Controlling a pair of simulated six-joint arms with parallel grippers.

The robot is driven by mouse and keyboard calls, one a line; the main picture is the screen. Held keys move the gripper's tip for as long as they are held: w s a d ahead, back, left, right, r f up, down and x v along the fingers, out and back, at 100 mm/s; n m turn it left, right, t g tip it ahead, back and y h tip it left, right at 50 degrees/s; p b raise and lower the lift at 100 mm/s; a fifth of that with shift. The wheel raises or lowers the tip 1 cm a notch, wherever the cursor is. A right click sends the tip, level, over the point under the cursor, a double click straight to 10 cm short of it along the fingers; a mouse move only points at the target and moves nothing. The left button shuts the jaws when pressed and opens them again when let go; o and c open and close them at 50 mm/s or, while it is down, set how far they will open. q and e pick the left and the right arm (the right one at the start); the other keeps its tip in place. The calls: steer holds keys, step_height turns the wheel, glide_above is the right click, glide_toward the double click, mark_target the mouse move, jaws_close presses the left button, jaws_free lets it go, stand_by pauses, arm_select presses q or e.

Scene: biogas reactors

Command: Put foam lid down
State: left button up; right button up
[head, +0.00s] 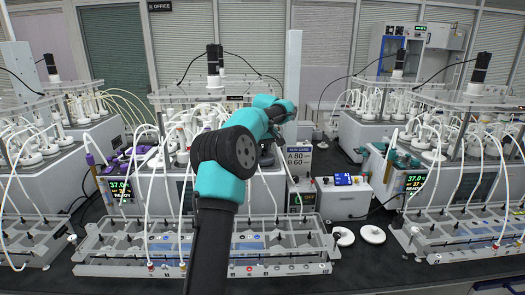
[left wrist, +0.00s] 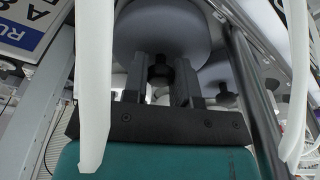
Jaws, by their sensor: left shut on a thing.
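My left gripper (left wrist: 160,78) is shut on a short dark knob that shows between its two fingers in the left wrist view. A round, pale grey disc, which looks like the foam lid (left wrist: 160,32), is right at the fingertips and fills the top middle of that view. In the head view my left arm reaches in from the bottom over the middle reactor bench, and its gripper is mostly hidden behind the arm. Two white round lids, a left one (head: 343,236) and a right one (head: 372,234), lie on the dark table. My right gripper is not in view.
A grey control box (head: 343,197) and a labelled sign box (head: 299,158) stand right of the middle water bath. Thin white tubes hang around the arm. Dark tabletop (head: 375,265) is free between the racks.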

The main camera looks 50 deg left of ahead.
mark_target(264, 158)
arm_select(q)
steer(key=shift+f, duration=0.2)
steer(key=o, duration=0.9)
steer(key=shift+r, duration=0.1)
steer(key=r, duration=0.4)
steer(key=d+r, duration=0.1)
steer(key=r, duration=0.7)
steer(key=shift+s+d+r, duration=0.1)
steer(key=shift+s+d, duration=0.2)
steer(key=shift+d, duration=0.05)
